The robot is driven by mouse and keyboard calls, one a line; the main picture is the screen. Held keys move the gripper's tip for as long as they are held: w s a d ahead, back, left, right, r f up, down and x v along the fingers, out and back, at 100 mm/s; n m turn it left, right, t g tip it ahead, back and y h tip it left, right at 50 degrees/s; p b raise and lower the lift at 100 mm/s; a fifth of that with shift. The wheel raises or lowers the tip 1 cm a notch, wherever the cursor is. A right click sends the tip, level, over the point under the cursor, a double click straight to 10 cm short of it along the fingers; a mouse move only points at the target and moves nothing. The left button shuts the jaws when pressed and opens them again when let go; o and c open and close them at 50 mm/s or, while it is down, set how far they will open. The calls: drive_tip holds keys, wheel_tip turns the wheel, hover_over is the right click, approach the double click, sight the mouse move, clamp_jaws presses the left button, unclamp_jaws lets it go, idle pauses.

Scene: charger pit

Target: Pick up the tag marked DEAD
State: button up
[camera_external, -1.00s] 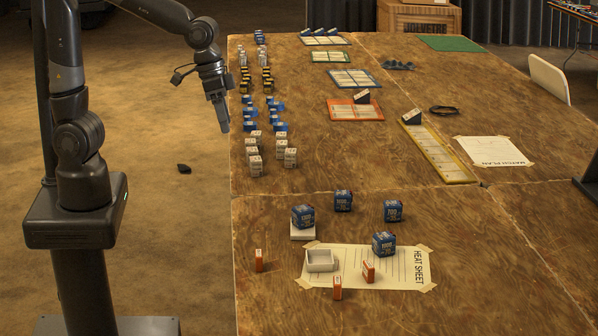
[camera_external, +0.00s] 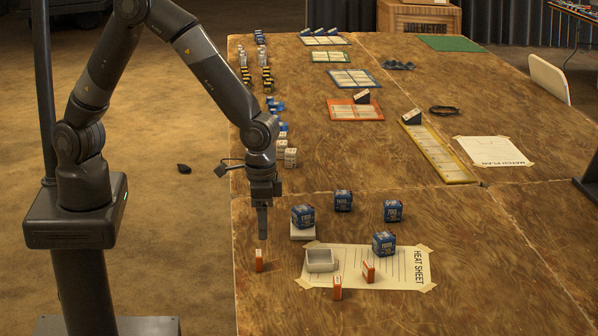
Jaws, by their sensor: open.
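Three small upright orange tags with white tops stand at the near end of the table. One orange tag (camera_external: 259,261) is at the left, on bare wood. A second orange tag (camera_external: 337,287) is at the front edge of the heat sheet, and a third orange tag (camera_external: 368,271) stands on the sheet. Their lettering is too small to read, so I cannot tell which says DEAD. My gripper (camera_external: 263,236) points down just above the left orange tag and appears apart from it. It is open and empty, seen edge-on.
Another blue block (camera_external: 303,215) sits on a white pad right of my gripper, with two more blue blocks behind. Small boxes line the table's left edge. Wood between is free.

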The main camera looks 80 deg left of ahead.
sight(259, 253)
wheel_tip(259, 253, down, 3)
drive_tip(key=shift+f, duration=0.15)
drive_tip(key=f, duration=0.2)
drive_tip(key=s+f, duration=0.1)
drive_tip(key=f, duration=0.1)
drive_tip(key=shift+d, duration=0.2)
drive_tip(key=shift+f, duration=0.65)
drive_tip(key=shift+c, duration=0.3)
drive_tip(key=c, duration=1)
drive_tip(key=shift+r, duration=0.1)
